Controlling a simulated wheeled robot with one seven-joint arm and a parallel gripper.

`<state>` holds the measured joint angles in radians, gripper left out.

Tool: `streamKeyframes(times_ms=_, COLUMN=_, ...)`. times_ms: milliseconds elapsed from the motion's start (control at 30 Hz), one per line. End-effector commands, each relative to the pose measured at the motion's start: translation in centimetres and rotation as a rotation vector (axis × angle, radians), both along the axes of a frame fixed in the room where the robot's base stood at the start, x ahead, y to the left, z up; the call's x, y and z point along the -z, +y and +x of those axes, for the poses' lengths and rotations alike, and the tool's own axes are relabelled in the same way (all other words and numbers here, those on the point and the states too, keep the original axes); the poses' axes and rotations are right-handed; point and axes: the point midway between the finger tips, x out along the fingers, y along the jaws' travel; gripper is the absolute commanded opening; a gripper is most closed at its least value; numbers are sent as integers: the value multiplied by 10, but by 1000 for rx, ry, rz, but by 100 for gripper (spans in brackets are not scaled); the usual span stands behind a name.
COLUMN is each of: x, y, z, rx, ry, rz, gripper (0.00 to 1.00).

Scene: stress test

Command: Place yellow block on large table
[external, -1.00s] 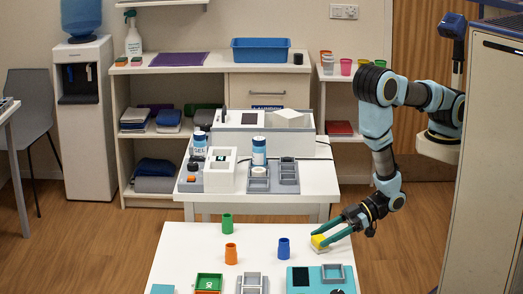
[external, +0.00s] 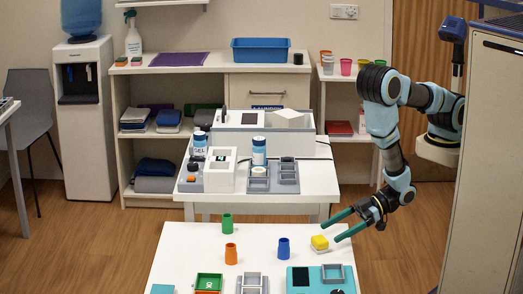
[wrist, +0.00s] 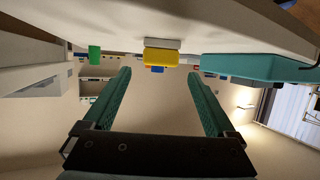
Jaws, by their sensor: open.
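The yellow block (external: 319,242) sits on a small white piece at the right edge part of the front white table (external: 190,250). My gripper (external: 330,230) is open and empty, its two green fingers spread just right of and around the level of the block, apart from it. In the wrist view the yellow block (wrist: 161,57) shows beyond the open fingertips (wrist: 159,74), centred between them, with the white piece (wrist: 162,43) against it.
A teal device (external: 302,277) and grey trays (external: 252,283) lie near the front. A second table with devices (external: 215,205) stands behind.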

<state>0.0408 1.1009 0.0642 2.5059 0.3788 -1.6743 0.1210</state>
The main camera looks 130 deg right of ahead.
Motion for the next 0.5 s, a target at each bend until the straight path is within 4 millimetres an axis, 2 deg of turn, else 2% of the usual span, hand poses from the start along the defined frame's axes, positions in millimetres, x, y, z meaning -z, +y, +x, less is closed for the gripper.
streamKeyframes(times_ms=100, x=-12, y=10, z=-24, rx=-3, ry=6, rz=0, gripper=91)
streamKeyframes(times_ms=500, x=-28, y=25, z=-61, rx=0, ry=5, rz=1, gripper=91)
